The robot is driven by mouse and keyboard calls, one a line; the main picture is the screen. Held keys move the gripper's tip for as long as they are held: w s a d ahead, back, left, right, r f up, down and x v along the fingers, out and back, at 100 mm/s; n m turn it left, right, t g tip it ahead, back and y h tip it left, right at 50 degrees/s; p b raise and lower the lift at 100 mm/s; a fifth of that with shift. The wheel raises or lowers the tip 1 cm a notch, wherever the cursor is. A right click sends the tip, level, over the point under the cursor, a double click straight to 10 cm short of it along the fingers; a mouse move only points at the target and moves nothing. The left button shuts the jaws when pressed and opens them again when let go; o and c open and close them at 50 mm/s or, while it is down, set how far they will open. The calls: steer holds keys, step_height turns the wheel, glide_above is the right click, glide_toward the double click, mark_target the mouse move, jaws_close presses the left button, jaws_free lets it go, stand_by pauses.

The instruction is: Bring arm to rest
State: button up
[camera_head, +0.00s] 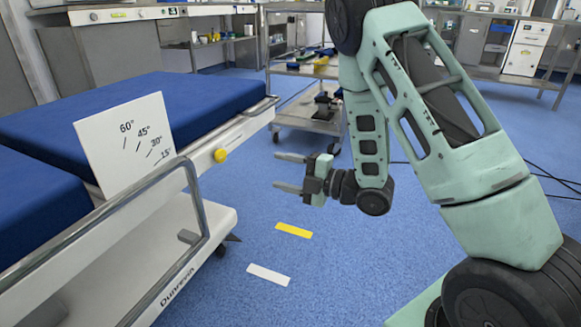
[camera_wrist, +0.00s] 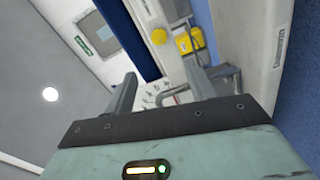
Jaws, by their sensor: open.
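My arm (camera_head: 440,120) reaches down from the right side of the head view, with its elbow high and its wrist bent toward the left. My gripper (camera_head: 283,172) points left, level, above the open blue floor. Its two fingers are apart with nothing between them. In the wrist view the gripper (camera_wrist: 160,93) also shows two separated fingers. The operating table (camera_head: 200,100) with blue pads is to the left of the gripper, and a gap of floor shows between them in the head view. The gripper touches nothing that I can see.
A white angle sign (camera_head: 125,142) stands at the table's side, near a yellow knob (camera_head: 220,155) and a metal side rail (camera_head: 190,215). A metal cart (camera_head: 305,118) stands behind the gripper. Yellow (camera_head: 294,230) and white (camera_head: 268,274) strips mark the clear floor.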

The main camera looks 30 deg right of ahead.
steer(key=shift+s+d, duration=0.4)
steer(key=shift+s, duration=0.15)
steer(key=shift+a+r, duration=0.1)
steer(key=s+a+r+m+g+h+p, duration=0.1)
steer(key=a+r+m+g+h+p, duration=0.25)
steer(key=a, duration=0.25)
steer(key=s+a+r+m+g+h+p, duration=0.1)
steer(key=a+r+m+g+h+p, duration=0.25)
steer(key=a+m, duration=0.2)
steer(key=s+a+r+m+g+h+p, duration=0.1)
steer(key=s+a+r+m+g+p, duration=0.15)
steer(key=s, duration=0.65)
steer(key=s+a+r+m+g+h+p, duration=0.1)
steer(key=s+r+m+g+p, duration=0.2)
steer(key=s, duration=0.5)
steer(key=s+a+r+m+g+h+p, duration=0.15)
steer(key=s+r, duration=0.25)
steer(key=s, duration=0.5)
step_height(320, 180, up, 37)
steer(key=p, duration=3.6)
steer(key=shift+w+n+g, duration=0.3)
steer(key=shift+w+n, duration=0.1)
steer(key=shift+w, duration=0.05)
steer(key=shift+y, duration=0.25)
